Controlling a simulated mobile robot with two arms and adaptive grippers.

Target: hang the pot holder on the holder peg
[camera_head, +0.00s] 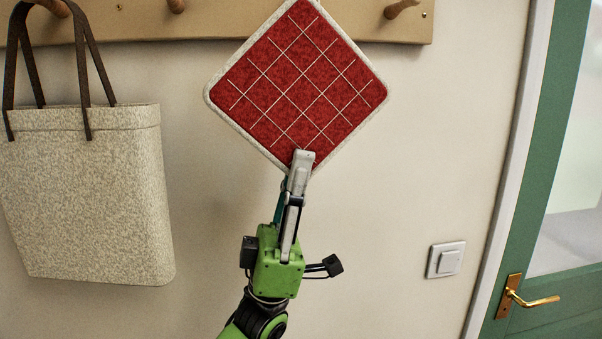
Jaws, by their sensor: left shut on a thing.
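The red pot holder (305,72) has a pale border and a white grid and is turned like a diamond in front of the wooden peg rail (270,22). My left gripper (302,160) is shut on its bottom corner and holds it up from below. The top corner is cut off at the upper edge of the view. One wooden peg (402,8) shows to the right of the pot holder and another peg (176,5) to its left. Any peg behind the pot holder is hidden, and I cannot tell whether it touches one. My right gripper is not in view.
A beige tote bag (85,195) with dark straps hangs from the rail at the left. A light switch (446,260) is on the wall at the lower right. A green door (535,240) with a brass handle stands at the right. The wall between is bare.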

